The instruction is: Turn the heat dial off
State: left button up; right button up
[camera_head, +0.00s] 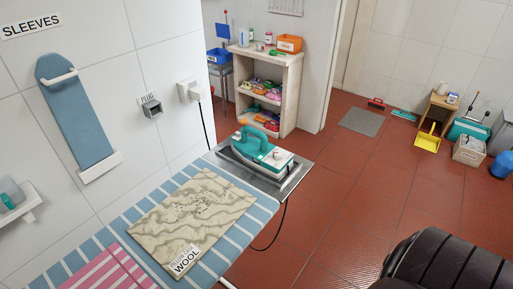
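A teal and white iron (262,151) sits on a metal rest (290,179) at the far end of the striped ironing board (225,222). A small pale knob (278,155) shows on the right part of the iron. It may be the heat dial, but it is too small to read its setting. Neither of my grippers is in view.
A patterned cloth (190,216) with a "WOOL" label (186,258) lies on the board. A dark cord (277,230) hangs below the rest. A white plug (190,92) is at the wall. Shelves (266,85) stand behind. Red floor to the right is mostly clear.

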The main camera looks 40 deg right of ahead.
aim_at(277, 155)
jog(key=z, duration=1.35)
